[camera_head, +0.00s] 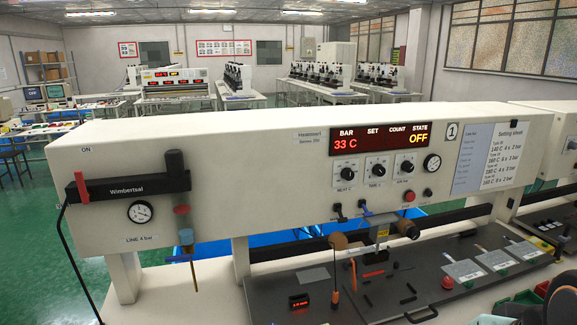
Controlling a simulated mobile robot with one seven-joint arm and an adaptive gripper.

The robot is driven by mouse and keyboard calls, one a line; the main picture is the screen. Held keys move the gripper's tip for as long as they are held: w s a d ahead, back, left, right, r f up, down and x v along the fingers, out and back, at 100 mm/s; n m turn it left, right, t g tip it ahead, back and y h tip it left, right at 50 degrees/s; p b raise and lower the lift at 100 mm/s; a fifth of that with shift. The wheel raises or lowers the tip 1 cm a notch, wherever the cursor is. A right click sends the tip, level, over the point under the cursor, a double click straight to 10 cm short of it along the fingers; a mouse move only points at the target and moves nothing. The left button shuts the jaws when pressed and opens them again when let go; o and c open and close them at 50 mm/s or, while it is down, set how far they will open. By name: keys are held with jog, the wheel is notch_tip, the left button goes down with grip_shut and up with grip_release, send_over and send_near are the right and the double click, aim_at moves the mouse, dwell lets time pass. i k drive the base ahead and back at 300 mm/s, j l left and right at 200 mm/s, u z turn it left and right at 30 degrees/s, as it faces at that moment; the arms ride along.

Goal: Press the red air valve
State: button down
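The red air valve (81,187) is a small upright red lever at the left end of a black bar (135,186) marked "Wimbertsal". It sits on the front of a long cream machine (240,170), below the word "ON". A round gauge (141,212) marked "LINE 4 bar" is below the bar. A red display (386,138) on the machine reads "33 C" and "OFF". I see no part that is clearly my gripper, and nothing touches the valve.
A black hose (72,250) hangs from the bar's left end. A red button (409,196) and three knobs are right of centre. A dark work plate (330,295) with small tools lies below. The space in front of the valve looks clear.

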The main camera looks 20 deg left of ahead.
aim_at(85, 196)
jog(key=u, duration=2.1)
